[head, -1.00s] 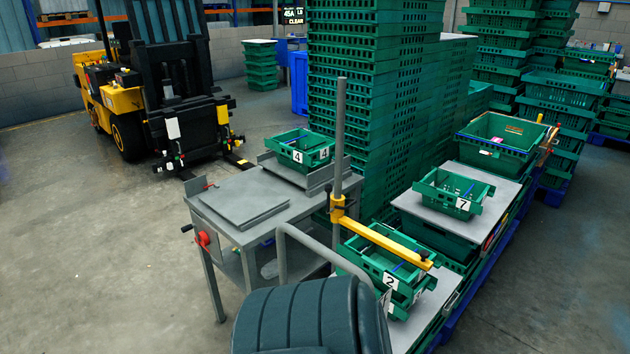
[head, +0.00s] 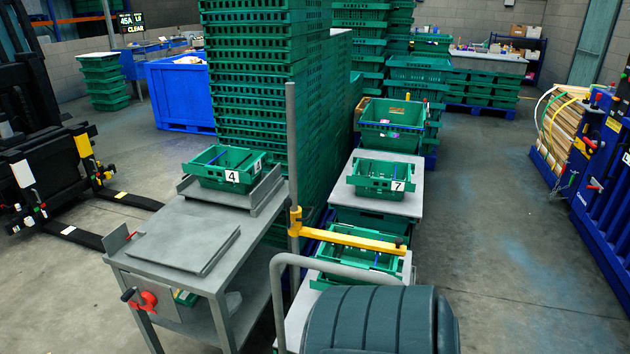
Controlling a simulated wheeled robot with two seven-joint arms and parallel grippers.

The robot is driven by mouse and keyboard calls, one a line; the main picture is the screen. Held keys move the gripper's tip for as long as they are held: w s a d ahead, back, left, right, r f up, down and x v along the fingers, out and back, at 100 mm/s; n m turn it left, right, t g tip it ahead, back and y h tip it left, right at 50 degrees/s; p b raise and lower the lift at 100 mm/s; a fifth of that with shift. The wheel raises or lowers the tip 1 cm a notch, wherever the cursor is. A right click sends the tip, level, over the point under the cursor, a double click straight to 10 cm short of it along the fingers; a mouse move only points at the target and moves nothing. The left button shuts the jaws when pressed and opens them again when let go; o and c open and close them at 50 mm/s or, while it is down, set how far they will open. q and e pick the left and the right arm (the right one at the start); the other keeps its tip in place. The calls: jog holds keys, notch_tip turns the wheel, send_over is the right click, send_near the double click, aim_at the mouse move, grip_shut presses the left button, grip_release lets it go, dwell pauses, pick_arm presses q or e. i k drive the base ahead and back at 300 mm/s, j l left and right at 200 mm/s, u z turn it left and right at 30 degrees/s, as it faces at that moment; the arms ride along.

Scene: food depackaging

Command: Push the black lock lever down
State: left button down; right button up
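A yellow arm (head: 345,237) reaches to the right from a grey upright post (head: 292,150). A dark handle (head: 128,294) with a red part (head: 147,302) is on the front of the grey bench (head: 185,238). I cannot tell which of these is the black lock lever, or its position. Neither of my grippers shows.
A green crate (head: 368,266) stands under the yellow arm. Crates marked 4 (head: 232,176) and 7 (head: 397,185) stand behind. A grey tube rail (head: 335,264) curves in front. Tall green crate stacks (head: 265,100) rise behind; floor is clear at right (head: 490,220).

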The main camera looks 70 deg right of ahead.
aim_at(287, 202)
jog(key=i+z, duration=0.15)
jog(key=z, duration=0.25)
jog(key=i+z, duration=0.15)
jog(key=z, duration=0.25)
jog(key=i+z, duration=0.2)
jog(key=z, duration=0.2)
jog(key=i+j+z, duration=0.1)
jog(key=z, duration=0.3)
jog(key=i+z, duration=0.2)
jog(key=z, duration=0.15)
jog(key=i+j+z, duration=0.1)
jog(key=z, duration=0.25)
jog(key=i+j+z, duration=0.15)
jog(key=z, duration=0.2)
jog(key=i, duration=0.15)
